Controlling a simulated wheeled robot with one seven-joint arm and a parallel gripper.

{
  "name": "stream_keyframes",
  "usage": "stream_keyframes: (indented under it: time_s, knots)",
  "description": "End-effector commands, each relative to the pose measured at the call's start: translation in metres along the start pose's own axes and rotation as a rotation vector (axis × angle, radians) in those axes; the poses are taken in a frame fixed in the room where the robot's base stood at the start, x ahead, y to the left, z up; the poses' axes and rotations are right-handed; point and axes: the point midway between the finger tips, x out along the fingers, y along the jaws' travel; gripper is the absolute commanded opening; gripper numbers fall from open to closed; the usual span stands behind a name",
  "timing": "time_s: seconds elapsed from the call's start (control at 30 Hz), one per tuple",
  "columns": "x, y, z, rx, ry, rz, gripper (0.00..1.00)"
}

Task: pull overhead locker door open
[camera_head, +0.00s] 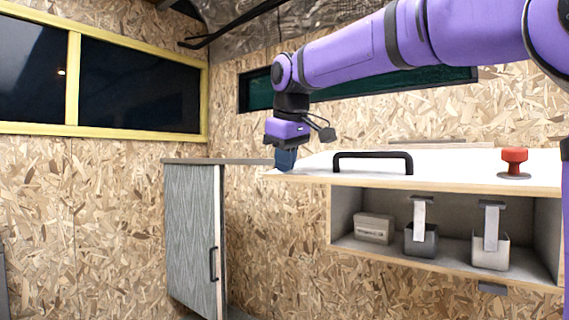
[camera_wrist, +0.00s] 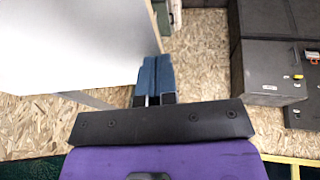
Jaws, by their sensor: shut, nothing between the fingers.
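The overhead locker's white door (camera_head: 455,165) lies about level above the compartment, with a black bar handle (camera_head: 373,157) standing near its front edge. The locker (camera_head: 343,215) shows its open front below it. My gripper (camera_head: 286,160) is at the door's left front corner, left of the handle and apart from it, pointing down. Its blue fingers (camera_wrist: 155,75) are shut and empty. In the wrist view the door's pale panel (camera_wrist: 70,40) fills the upper left, with its edge close beside the fingers; I cannot tell whether they touch.
Inside the locker are a beige box (camera_head: 374,229) and two grey containers (camera_head: 421,240). A red knob (camera_head: 514,160) stands on the white surface at right. A grey cabinet (camera_head: 192,235) stands below left. Dark cabinets (camera_wrist: 270,60) show in the wrist view.

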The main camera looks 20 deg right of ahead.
Motion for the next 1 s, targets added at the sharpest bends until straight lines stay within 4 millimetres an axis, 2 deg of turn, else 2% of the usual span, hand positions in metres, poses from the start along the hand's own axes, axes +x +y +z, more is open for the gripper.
stream_keyframes:
  time_s: [0.3,0.5,0.7,1.0]
  knots:
    - [-0.069,0.001,-0.001,0.001,0.004,0.002,0.0]
    - [-0.1,0.001,-0.001,0.001,0.003,0.002,0.0]
    - [-0.114,0.001,0.0,0.001,0.001,0.001,0.0]
    - [-0.116,0.001,0.0,0.001,0.0,0.001,0.0]
